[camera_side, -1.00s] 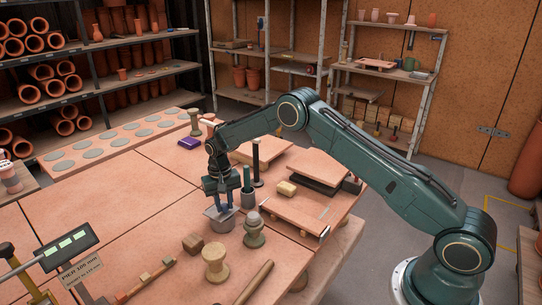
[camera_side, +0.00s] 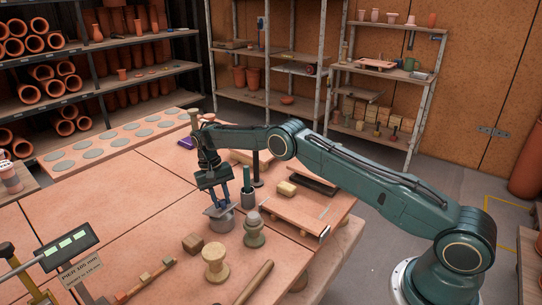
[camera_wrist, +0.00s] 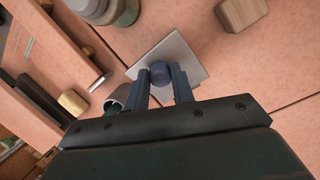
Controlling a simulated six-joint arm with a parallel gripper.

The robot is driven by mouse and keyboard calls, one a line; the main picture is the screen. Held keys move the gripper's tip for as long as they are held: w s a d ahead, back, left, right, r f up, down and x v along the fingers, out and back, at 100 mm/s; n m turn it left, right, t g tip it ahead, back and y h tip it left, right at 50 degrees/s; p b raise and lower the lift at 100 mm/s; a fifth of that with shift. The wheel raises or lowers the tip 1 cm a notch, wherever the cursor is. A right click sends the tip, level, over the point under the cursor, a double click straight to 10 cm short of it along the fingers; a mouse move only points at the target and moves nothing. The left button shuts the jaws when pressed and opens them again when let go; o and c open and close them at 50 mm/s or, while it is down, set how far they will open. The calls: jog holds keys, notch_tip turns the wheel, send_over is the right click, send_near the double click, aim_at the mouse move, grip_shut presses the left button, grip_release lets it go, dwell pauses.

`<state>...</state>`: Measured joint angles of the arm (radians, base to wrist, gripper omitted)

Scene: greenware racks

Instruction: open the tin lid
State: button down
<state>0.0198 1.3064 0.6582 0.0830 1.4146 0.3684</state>
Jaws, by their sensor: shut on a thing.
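In the wrist view the lid (camera_wrist: 188,50) covers what lies below, so the tin is hidden there. My gripper (camera_side: 222,204) is above the tin, tilted, its blue fingers shut on the knob. The wrist view shows the knob (camera_wrist: 160,71) between both fingers. The lid is tilted at the tin's top and looks raised from it; the exact gap is hard to tell.
A grey cup with a green cylinder (camera_side: 247,185) stands close behind right. A grey-green turned piece (camera_side: 254,232) stands close on the right. A wooden block (camera_side: 193,243) and a wooden spool (camera_side: 215,263) are in front.

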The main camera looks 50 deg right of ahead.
aim_at(224, 201)
jog(key=shift+w+d+r, duration=0.1)
jog(key=shift+w, duration=0.05)
dwell(0.3)
jog(key=c, duration=1.2)
grip_release()
jog(key=shift+o, duration=0.2)
jog(key=shift+s+f+t, duration=0.5)
jog(key=shift+s+t, duration=0.05)
jog(key=shift+t, duration=0.25)
jog(key=shift+s+f+t, duration=0.25)
jog(key=shift+s+t, duration=0.05)
jog(key=shift+t, duration=0.3)
notch_tip(224, 201, up, 14)
jog(key=s+a+r+t, duration=0.1)
jog(key=s+r, duration=0.9)
jog(key=r, duration=0.4)
jog(key=shift+s+r+m+t, duration=0.25)
jog(key=shift+s+m+t, duration=0.15)
